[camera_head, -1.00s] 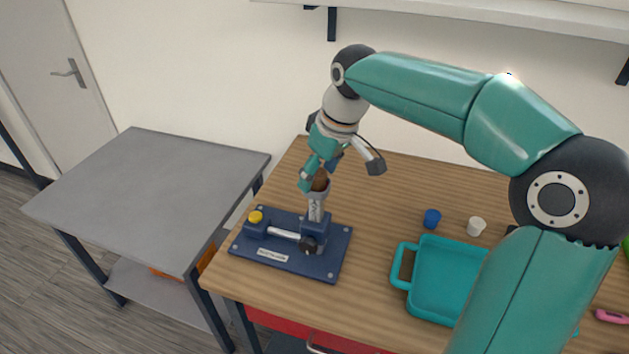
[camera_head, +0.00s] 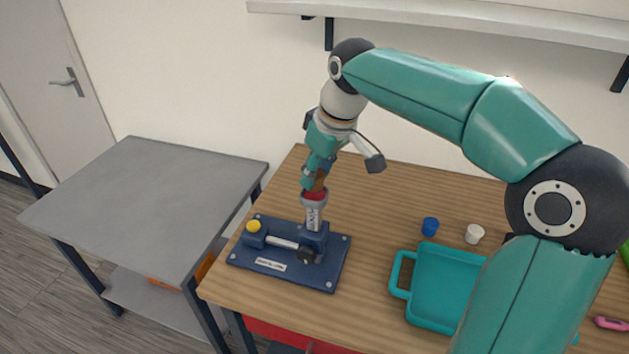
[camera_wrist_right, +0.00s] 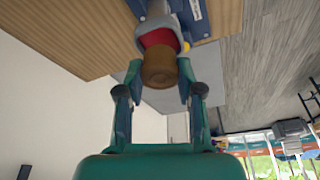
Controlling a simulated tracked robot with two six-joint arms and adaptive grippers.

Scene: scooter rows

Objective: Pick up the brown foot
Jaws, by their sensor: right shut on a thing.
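The brown foot (camera_head: 319,182) is a short brown cylinder just above the mouth of the grey tube (camera_head: 313,211) on the blue fixture (camera_head: 322,268). My right gripper (camera_head: 316,176) is shut on it from above. In the right wrist view, the brown foot (camera_wrist_right: 159,70) sits between the two fingertips, and red (camera_wrist_right: 157,38) shows in the tube's mouth behind it. Whether its far end is fully clear of the tube I cannot tell. My left gripper is not in view.
The fixture stands on a wooden table. A teal tray (camera_head: 440,292), a blue cup (camera_head: 430,227) and a white cup (camera_head: 474,233) are to the right. A grey table (camera_head: 150,200) stands at the left. A shelf (camera_head: 450,22) runs above along the wall.

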